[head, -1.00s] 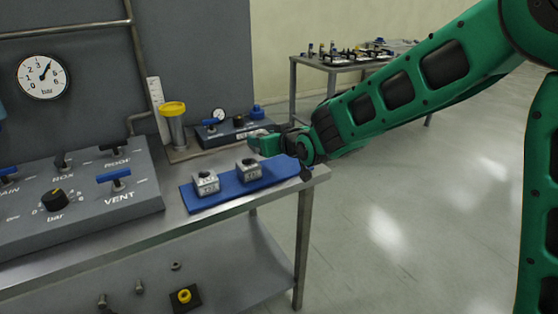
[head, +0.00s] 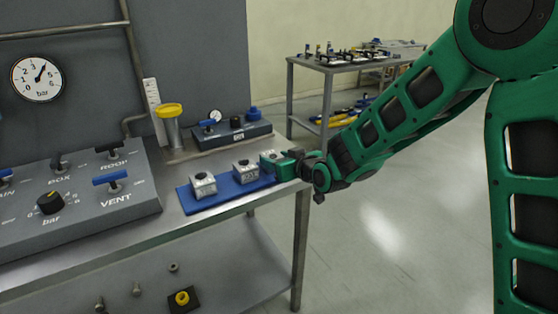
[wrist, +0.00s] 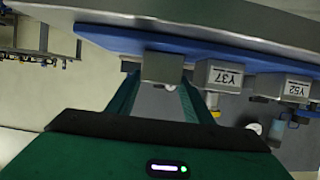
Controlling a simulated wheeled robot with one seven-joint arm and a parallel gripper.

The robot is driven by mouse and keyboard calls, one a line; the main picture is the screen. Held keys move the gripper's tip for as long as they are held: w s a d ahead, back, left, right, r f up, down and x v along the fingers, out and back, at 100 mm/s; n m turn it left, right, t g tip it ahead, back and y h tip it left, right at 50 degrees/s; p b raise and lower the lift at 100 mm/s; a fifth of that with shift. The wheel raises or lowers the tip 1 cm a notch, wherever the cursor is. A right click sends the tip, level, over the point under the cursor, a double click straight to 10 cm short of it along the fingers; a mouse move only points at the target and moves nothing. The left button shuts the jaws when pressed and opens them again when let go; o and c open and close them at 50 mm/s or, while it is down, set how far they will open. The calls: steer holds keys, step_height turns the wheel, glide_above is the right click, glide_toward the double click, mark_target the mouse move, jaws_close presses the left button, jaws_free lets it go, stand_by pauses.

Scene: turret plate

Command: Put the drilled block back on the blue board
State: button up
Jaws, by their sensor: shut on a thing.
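The blue board (head: 224,190) lies along the front edge of the steel bench. Two grey metal blocks stand on it, a left one (head: 203,186) and a middle one (head: 246,171). In the wrist view these read Y52 (wrist: 290,88) and Y37 (wrist: 222,77). My gripper (head: 277,160) is at the board's right end, shut on a third grey block, the drilled block (wrist: 162,68). It is right at the board's surface beside the Y37 block, with a gap between them. I cannot tell whether it touches the board. No drilled hole shows.
A grey panel with blue handles (head: 95,195) stands on the left of the bench. Behind the board are a yellow-topped cylinder (head: 170,125) and a small control box (head: 235,133). Another table (head: 345,65) stands at the back. The floor at right is clear.

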steer(key=o, duration=1.5)
steer(key=shift+f, duration=0.1)
steer(key=shift+d, duration=0.1)
steer(key=v, duration=1.2)
